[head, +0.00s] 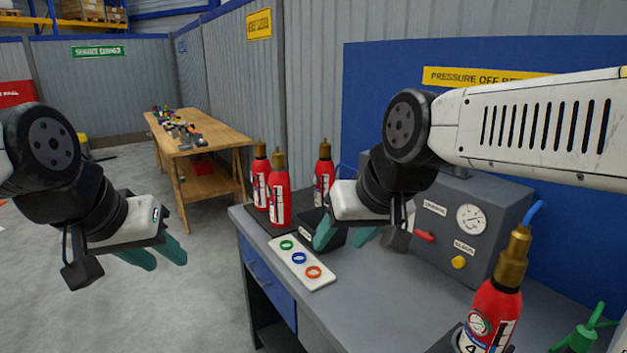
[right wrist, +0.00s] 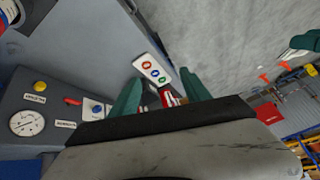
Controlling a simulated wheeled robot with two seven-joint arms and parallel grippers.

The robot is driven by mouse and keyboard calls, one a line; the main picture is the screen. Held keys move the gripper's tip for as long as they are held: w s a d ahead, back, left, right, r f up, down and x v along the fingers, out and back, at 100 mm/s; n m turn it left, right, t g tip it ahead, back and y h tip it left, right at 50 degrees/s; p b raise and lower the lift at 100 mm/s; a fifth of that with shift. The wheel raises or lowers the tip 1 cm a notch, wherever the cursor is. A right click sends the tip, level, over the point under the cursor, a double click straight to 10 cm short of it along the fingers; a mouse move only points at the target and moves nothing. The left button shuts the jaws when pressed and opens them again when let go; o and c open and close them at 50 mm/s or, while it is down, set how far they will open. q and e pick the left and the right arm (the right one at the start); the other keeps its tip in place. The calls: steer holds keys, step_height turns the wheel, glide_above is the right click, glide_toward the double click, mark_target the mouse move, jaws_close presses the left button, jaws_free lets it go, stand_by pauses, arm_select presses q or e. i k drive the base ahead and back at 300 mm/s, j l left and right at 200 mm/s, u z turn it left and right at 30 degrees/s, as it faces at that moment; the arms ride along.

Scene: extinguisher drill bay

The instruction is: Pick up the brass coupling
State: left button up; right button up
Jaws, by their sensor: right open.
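I cannot pick out a loose brass coupling. Brass-coloured fittings show in the head view: one tops the near red extinguisher (head: 490,310), as a brass neck (head: 513,255) with a blue hose. Others top several red extinguishers (head: 278,195) at the back left of the bench. My right gripper (head: 345,236) is open over the bench, at a small black bin (head: 312,222) that it partly hides. In the right wrist view nothing is held between its fingers (right wrist: 161,95); a red and white extinguisher (right wrist: 170,98) shows beyond them. My left gripper (head: 163,256) is open and empty over the floor, left of the bench.
A white strip with green, blue and orange rings (head: 318,284) lies at the bench's left edge. A grey panel with a gauge (head: 470,219), red lever and yellow knob stands at the back. A green nozzle (head: 585,335) is at front right. The front middle of the bench (head: 400,310) is clear.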

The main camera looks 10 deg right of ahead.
mark_target(520, 240)
steer(key=z, duration=2)
